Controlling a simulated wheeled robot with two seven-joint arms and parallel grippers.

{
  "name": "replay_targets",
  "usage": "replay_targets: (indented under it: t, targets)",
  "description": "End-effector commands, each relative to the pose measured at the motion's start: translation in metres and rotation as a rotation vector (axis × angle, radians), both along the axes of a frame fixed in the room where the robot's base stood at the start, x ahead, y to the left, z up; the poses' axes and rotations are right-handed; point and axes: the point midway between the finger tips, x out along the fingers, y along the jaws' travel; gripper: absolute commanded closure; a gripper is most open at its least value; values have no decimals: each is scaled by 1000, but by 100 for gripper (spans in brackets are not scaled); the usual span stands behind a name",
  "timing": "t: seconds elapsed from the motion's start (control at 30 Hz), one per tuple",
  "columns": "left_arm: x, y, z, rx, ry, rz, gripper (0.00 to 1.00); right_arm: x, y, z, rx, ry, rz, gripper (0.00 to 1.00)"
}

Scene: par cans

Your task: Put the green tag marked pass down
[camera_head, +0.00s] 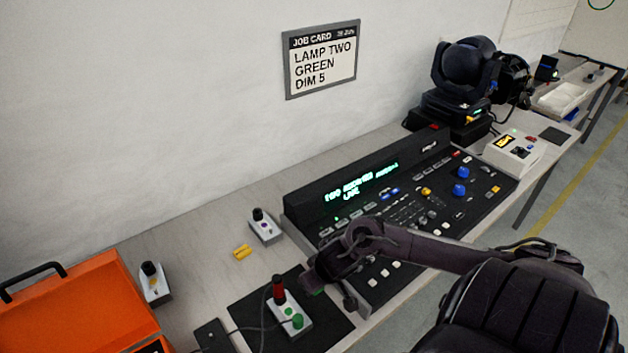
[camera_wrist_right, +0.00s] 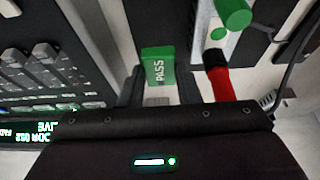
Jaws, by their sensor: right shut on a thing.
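The green tag marked PASS (camera_wrist_right: 158,66) is between the fingers of my right gripper (camera_wrist_right: 160,88) in the right wrist view. In the head view my right gripper (camera_head: 331,291) is low over the right edge of the black mat (camera_head: 250,301), beside the lighting console. Only a sliver of the green tag (camera_head: 317,292) shows there. I cannot tell whether the tag touches the mat. My left gripper is not in view.
A small grey box with a red-topped stick and green buttons (camera_head: 289,317) stands on the mat, with a cable. The console (camera_head: 420,210) lies right of the gripper. Other small boxes (camera_head: 264,226) (camera_head: 154,284), yellow pieces (camera_head: 242,252) and an orange case (camera_head: 75,310) are left.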

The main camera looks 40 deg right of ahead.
Motion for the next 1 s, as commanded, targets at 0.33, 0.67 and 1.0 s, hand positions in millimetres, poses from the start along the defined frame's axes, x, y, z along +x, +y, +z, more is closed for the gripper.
replay_targets:
  t: [0.33,0.67,1.0]
  targets:
    - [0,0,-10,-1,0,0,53,0,1,-45,2,1,0,92]
    - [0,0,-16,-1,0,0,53,1,0,-79,1,-1,0,92]
    - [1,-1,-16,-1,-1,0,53,0,1,-81,1,-1,0,65]
